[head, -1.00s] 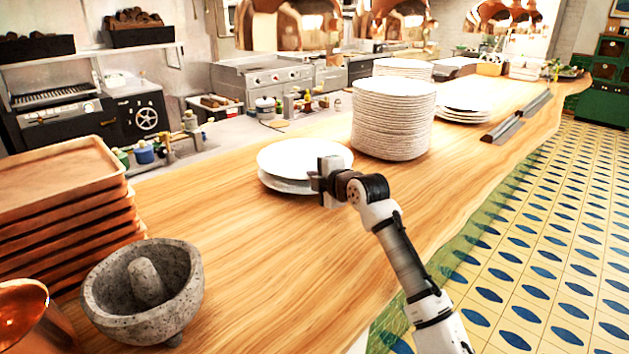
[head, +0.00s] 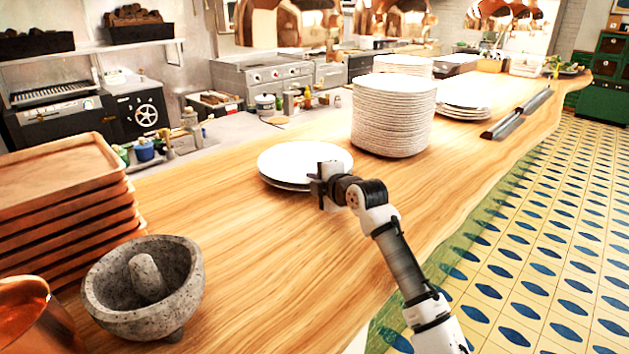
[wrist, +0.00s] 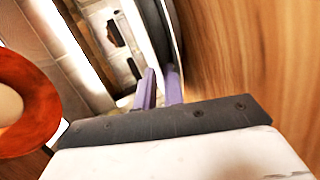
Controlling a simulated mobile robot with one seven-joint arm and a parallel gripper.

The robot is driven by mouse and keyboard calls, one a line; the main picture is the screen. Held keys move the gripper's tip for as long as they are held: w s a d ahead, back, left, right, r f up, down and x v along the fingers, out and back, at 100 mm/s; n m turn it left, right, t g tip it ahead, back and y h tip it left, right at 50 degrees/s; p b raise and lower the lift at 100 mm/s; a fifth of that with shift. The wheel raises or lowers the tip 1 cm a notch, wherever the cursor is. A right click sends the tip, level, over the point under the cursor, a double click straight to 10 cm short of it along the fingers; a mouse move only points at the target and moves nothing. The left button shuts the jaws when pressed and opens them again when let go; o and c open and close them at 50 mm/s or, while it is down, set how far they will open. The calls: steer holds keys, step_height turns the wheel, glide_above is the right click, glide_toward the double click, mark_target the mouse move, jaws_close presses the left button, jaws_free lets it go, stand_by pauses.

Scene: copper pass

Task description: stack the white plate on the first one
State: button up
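The white plate (head: 303,157) lies flat over the first plate (head: 283,186) on the wooden counter, left of the tall plate stack. Only a thin edge of the first plate shows beneath it. The two look very close; whether they touch all round is unclear. My gripper (head: 322,180) is at the near right rim of the white plate, its fingers shut on that rim. In the wrist view, my purple fingers (wrist: 160,88) stand either side of the plate's rim, which is seen edge-on.
A tall plate stack (head: 393,120) stands close behind on the right, with a low stack (head: 463,108) beyond. A stone mortar (head: 145,290) and stacked wooden trays (head: 65,205) are at the left. The counter (head: 290,270) in front is clear.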

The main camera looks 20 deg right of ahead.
steer(key=shift+r+p, duration=0.3)
steer(key=b+v, duration=0.4)
steer(key=v, duration=0.7)
steer(key=shift+f, duration=0.2)
steer(key=shift+s+r, duration=0.25)
steer(key=shift+s, duration=0.2)
